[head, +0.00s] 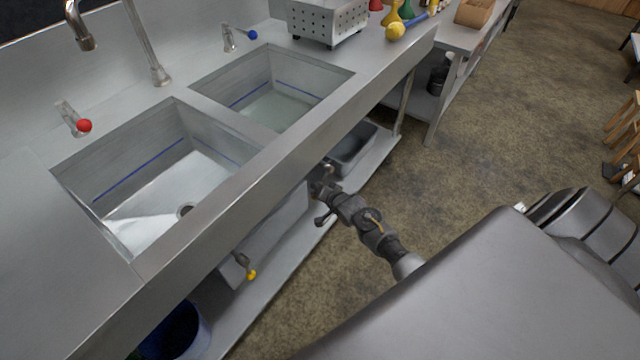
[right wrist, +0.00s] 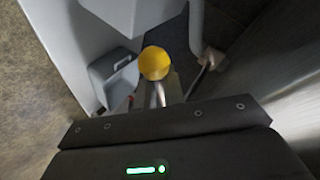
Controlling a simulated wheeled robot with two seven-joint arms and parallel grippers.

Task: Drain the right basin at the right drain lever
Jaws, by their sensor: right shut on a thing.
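The right basin (head: 322,82) is a steel sink with a blue line round its wall and clear water (head: 275,108) in the bottom. My right gripper (head: 322,183) is under the counter's front edge, below the right basin. In the right wrist view, a yellow knob (right wrist: 155,62) on a metal rod, the right drain lever, is at the gripper's jaws, which are shut on the lever. In the head view the gripper hides this lever. My left gripper is not in view.
The left basin (head: 215,128) shows a bare drain hole. Its own yellow-knobbed lever (head: 250,272) hangs below the counter. A grey tub (head: 352,150) is on the lower shelf, and a blue bucket (head: 185,330) is at lower left. Open floor lies to the right.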

